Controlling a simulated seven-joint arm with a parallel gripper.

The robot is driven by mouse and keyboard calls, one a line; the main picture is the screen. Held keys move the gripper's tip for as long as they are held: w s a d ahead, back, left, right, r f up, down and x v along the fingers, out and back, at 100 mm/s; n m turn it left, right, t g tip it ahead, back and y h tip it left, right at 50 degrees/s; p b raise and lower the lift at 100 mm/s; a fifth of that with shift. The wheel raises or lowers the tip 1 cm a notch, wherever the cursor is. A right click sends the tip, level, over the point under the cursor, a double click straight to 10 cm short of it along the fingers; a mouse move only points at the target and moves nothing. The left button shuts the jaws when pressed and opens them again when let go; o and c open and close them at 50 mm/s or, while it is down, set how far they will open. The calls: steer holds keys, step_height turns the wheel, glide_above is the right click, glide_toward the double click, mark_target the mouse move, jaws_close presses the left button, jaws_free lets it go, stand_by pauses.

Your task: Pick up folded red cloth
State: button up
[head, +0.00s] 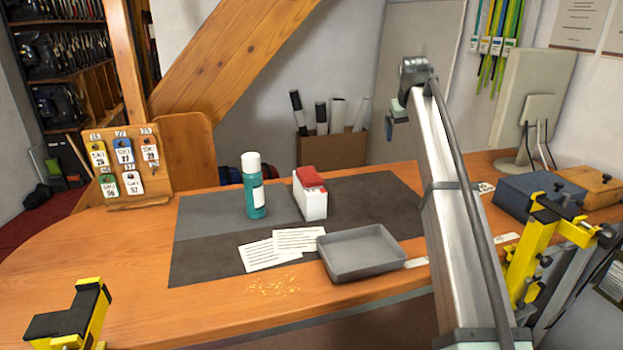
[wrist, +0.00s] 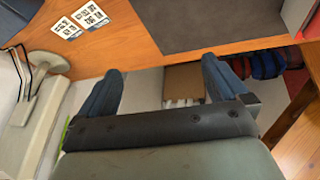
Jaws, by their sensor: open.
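The folded red cloth (head: 310,176) lies on top of a white box (head: 311,203) that stands upright on the dark mat in the head view. In the wrist view a red patch (wrist: 314,28), probably the cloth, shows at the top right edge, mostly cut off. My gripper (wrist: 160,65) is open and empty in the wrist view, its two dark fingers wide apart. In the head view my gripper (head: 394,110) is raised above the back right of the mat, well apart from the cloth; its fingers are too small to read there.
A teal spray can (head: 254,188) with a white cap stands left of the box. A grey tray (head: 361,252) and paper cards (head: 298,240) lie in front. Yellow clamps (head: 540,240) and a blue box (head: 541,193) are at the right. The mat (head: 205,255) is clear at its left.

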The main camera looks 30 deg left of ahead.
steer(key=s+a+f+n+g+y, duration=0.1)
steer(key=s+a, duration=0.6)
steer(key=a, duration=0.5)
steer(key=s+a+f+n+g+y, duration=0.1)
steer(key=s+a, duration=0.6)
steer(key=a, duration=0.4)
glide_above(308, 172)
steer(key=s+d, duration=0.1)
steer(key=s, duration=0.1)
steer(key=f, duration=0.7)
steer(key=shift+w+d+f, duration=0.15)
steer(key=shift+w, duration=0.05)
steer(key=shift+x, duration=2.6)
steer(key=shift+f, duration=0.3)
steer(key=c, duration=1.1)
step_height(308, 172, up, 11)
steer(key=shift+f, duration=0.25)
